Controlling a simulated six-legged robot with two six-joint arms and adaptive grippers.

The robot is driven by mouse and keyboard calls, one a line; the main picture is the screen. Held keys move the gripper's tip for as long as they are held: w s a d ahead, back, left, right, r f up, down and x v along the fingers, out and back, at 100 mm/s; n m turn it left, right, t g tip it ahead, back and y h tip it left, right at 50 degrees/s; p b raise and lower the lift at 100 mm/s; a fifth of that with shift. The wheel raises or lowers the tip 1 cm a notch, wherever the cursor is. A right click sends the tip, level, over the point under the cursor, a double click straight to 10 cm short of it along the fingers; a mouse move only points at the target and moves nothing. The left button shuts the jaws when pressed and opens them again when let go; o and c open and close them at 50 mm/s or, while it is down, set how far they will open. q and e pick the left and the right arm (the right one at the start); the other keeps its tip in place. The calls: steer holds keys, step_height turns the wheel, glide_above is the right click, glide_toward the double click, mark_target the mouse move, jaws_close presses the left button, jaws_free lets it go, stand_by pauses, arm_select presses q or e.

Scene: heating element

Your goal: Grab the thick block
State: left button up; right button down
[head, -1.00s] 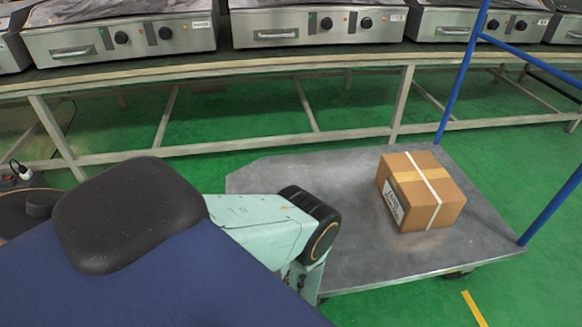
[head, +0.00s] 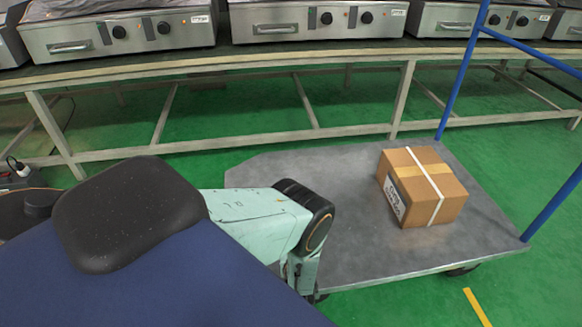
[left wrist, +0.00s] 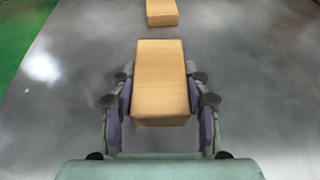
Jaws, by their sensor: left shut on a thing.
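A tan wooden block (left wrist: 161,80), which appears to be the thick block, sits between the fingers of my left gripper (left wrist: 161,106) in the left wrist view. The gripper is shut on it, with a finger pad against each long side. The block's near end points toward my wrist. Whether it touches the grey surface below cannot be told. A second tan block (left wrist: 161,12) lies beyond it, apart from it and cut by the top edge of that view.
A grey cart platform (head: 350,255) carries a taped cardboard box (head: 423,187) at its right. A blue cart rail (head: 463,75) rises behind the box. A long bench (head: 200,143) holding several steel appliances (head: 318,20) runs along the back. Green floor (head: 540,145) is clear at right.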

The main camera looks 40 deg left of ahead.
arm_select(q)
steer(key=c, duration=0.4)
steer(key=shift+o, duration=0.2)
step_height(320, 180, up, 9)
steer(key=p, duration=0.5)
steer(key=shift+f+p, duration=0.2)
steer(key=shift+p, duration=0.2)
steer(key=shift+r+p, duration=0.35)
steer(key=shift+r, duration=0.35)
